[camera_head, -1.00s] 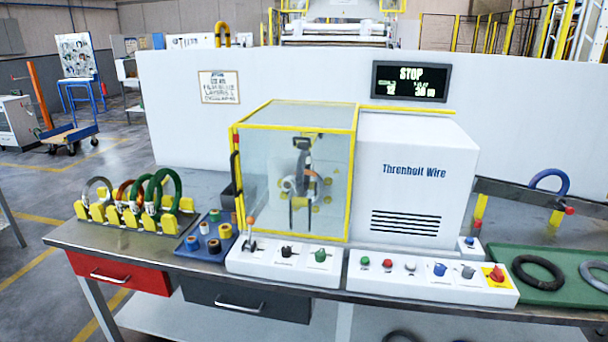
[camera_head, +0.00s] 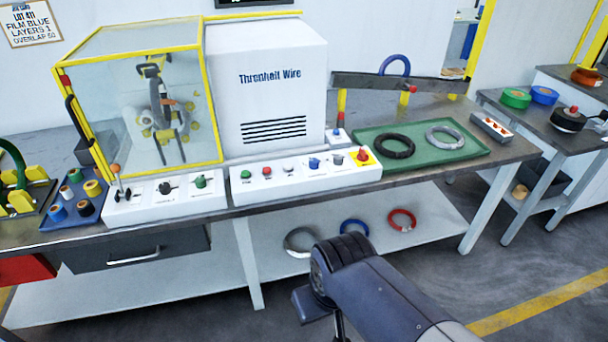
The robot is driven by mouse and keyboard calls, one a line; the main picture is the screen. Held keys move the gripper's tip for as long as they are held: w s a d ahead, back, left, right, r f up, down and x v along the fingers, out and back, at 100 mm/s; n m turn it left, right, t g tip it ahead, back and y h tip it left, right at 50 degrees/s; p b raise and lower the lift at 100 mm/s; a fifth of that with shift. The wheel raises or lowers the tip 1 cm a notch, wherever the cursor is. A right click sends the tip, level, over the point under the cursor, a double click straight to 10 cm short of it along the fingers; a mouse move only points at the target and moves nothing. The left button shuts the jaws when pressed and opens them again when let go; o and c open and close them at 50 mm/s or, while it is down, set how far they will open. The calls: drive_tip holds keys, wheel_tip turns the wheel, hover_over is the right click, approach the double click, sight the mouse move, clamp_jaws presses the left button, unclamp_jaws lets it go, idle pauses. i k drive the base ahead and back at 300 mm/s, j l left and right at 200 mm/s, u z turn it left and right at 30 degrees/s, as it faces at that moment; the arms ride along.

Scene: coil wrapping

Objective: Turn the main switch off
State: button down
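A white control panel (camera_head: 262,183) runs along the front of the bench, below the machine. It carries a row of buttons and knobs. At its right end a red knob (camera_head: 363,154) sits on a yellow plate; it looks like a main switch, but its label and its position cannot be read. A blue knob (camera_head: 314,163) and a grey knob (camera_head: 338,160) are to its left. My arm reaches up from the bottom, in front of the bench and apart from the panel. My gripper's fingers do not show.
The machine's glazed guard (camera_head: 145,100) with yellow edges stands behind a second panel (camera_head: 150,207) with a lever and knobs. A green tray (camera_head: 420,155) with two rings lies to the right. Coils lie on the lower shelf (camera_head: 430,215). A side table (camera_head: 560,140) stands at right.

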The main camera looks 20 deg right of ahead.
sight(363, 157)
drive_tip(key=i+l, duration=0.2)
drive_tip(key=l, duration=0.2)
drive_tip(key=i+l+z, duration=0.1)
drive_tip(key=l, duration=0.25)
drive_tip(key=i+l, duration=0.3)
drive_tip(key=i+l+z, duration=0.1)
drive_tip(key=l, duration=0.35)
drive_tip(key=i, duration=0.1)
